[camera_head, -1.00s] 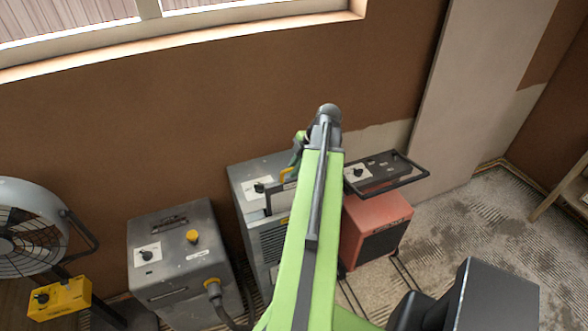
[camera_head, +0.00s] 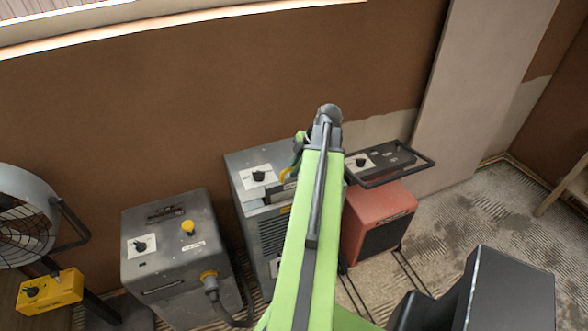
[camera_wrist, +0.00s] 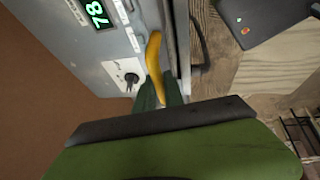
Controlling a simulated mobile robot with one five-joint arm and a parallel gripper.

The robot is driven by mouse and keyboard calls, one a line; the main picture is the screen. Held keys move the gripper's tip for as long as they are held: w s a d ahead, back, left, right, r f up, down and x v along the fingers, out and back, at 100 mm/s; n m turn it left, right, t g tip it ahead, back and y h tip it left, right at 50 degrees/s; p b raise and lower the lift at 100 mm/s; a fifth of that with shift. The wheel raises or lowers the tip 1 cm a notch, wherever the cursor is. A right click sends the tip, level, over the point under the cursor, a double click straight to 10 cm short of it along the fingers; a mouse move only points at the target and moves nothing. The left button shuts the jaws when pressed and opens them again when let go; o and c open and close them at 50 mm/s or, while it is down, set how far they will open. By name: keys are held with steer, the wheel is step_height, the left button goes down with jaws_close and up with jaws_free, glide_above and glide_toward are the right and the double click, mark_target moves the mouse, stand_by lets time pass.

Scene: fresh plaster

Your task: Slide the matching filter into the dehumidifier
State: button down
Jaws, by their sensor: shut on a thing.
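The dehumidifier is the grey cabinet (camera_head: 270,238) with a side vent and a dial in the middle of the head view. In the wrist view its grey face (camera_wrist: 100,55) shows a green lit "78" and a dial. My gripper (camera_wrist: 160,88) is shut on a curved yellow handle (camera_wrist: 154,55), which appears to belong to the filter. A narrow grey edge beside the handle may be the filter's body, seen edge-on. In the head view the yellow piece (camera_head: 286,173) shows beside my green arm, over the cabinet's top. My arm hides the fingertips and the cabinet's right part there.
A grey box (camera_head: 175,255) with a yellow knob and a plugged cable stands left of the dehumidifier. A red heater (camera_head: 378,225) with a black-handled top panel stands close on the right. A fan (camera_head: 28,215) and yellow box (camera_head: 50,290) are far left.

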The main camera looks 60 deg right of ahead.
mark_target(294, 182)
steer(key=shift+f+b, duration=2.6)
steer(key=shift+f, duration=0.35)
steer(key=shift+f+b, duration=0.55)
steer(key=shift+b, duration=0.05)
steer(key=c, duration=1.3)
jaws_free()
steer(key=shift+c, duration=0.2)
steer(key=p+v, duration=1.6)
steer(key=v, duration=0.1)
steer(key=shift+r, duration=0.25)
steer(key=shift+s, duration=0.1)
